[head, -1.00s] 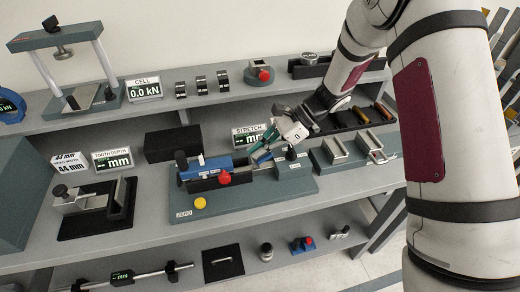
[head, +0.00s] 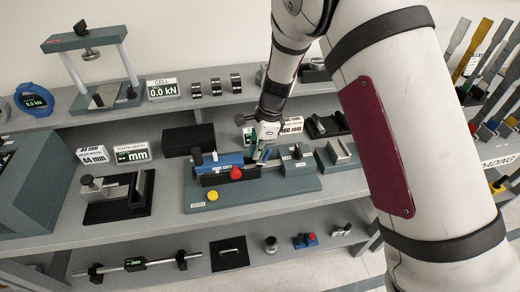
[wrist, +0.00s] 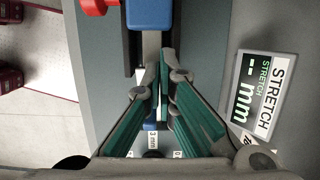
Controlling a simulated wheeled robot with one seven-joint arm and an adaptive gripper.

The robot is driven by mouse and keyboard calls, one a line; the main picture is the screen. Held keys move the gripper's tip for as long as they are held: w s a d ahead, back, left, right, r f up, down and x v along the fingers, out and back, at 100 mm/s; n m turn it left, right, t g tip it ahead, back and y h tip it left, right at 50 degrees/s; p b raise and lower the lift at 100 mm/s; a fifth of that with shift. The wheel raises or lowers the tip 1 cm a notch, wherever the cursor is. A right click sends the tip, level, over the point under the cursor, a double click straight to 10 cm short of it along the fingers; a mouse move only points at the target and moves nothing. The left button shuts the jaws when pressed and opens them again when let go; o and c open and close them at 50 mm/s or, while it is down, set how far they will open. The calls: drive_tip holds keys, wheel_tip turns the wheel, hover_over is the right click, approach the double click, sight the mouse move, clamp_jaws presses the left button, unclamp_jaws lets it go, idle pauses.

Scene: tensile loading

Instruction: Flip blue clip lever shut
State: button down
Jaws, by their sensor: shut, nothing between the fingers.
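The teal stretch fixture (head: 292,187) stands on the middle shelf. A blue block (head: 219,162) lies along its left part, with a red knob (head: 236,173) in front; the wrist view shows a blue part (wrist: 150,14) at the top centre. My gripper (head: 262,158) points down over the middle of the fixture, right of the blue block. In the wrist view, my gripper's green-padded fingers (wrist: 159,72) come together over the fixture's metal strip, with nothing held. A small blue piece (wrist: 153,126) shows between the fingers; whether it is the clip lever, and its angle, I cannot tell.
A yellow button (head: 212,196) sits at the fixture's front left. The stretch readout (wrist: 264,96) stands close beside the fingers. A small clamp block (head: 340,152) stands to the right. A vice on a black plate (head: 118,205) is at left.

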drive_tip(key=shift+a+f+h, duration=0.1)
drive_tip(key=shift+a+h, duration=0.05)
drive_tip(key=shift+h, duration=0.15)
drive_tip(key=shift+w+d+f, duration=0.2)
drive_tip(key=shift+d+f, duration=0.1)
drive_tip(key=shift+d, duration=0.55)
wheel_tip(320, 180, up, 12)
drive_tip(key=d, duration=0.1)
drive_tip(key=shift+w+d, duration=0.15)
drive_tip(key=shift+w, duration=0.05)
idle(0.4)
